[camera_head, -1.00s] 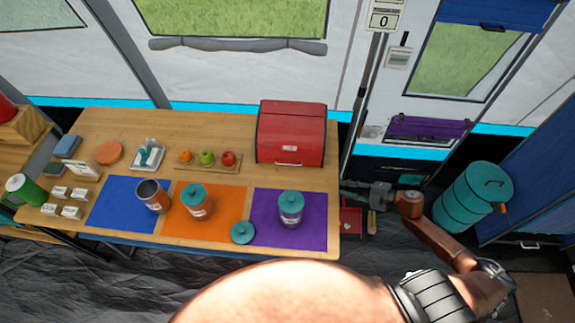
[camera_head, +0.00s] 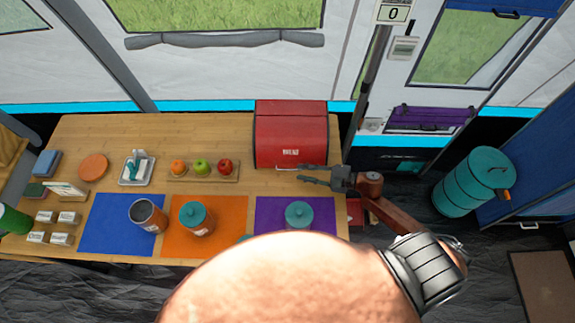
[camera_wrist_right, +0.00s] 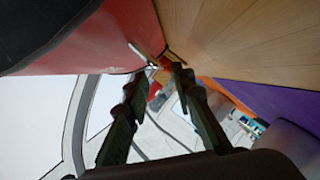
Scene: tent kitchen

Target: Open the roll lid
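The red bread box (camera_head: 290,125) stands at the back right of the wooden table, and its roll lid (camera_head: 290,150) is down. A thin light handle (camera_head: 286,167) runs along the lid's lower front edge. My right gripper (camera_head: 302,175) is just right of the handle, low over the table, with its fingers pointing left. In the right wrist view my right gripper (camera_wrist_right: 158,75) has its fingers apart with nothing between them. The red box (camera_wrist_right: 95,40) fills the upper left there, and the handle (camera_wrist_right: 138,50) shows just beyond the fingertips. My left gripper is not in view.
A board with fruit (camera_head: 203,178) lies left of the box. In front are blue (camera_head: 100,225), orange (camera_head: 235,215) and purple (camera_head: 265,210) mats with canisters. A teal barrel (camera_head: 465,185) stands right of the table.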

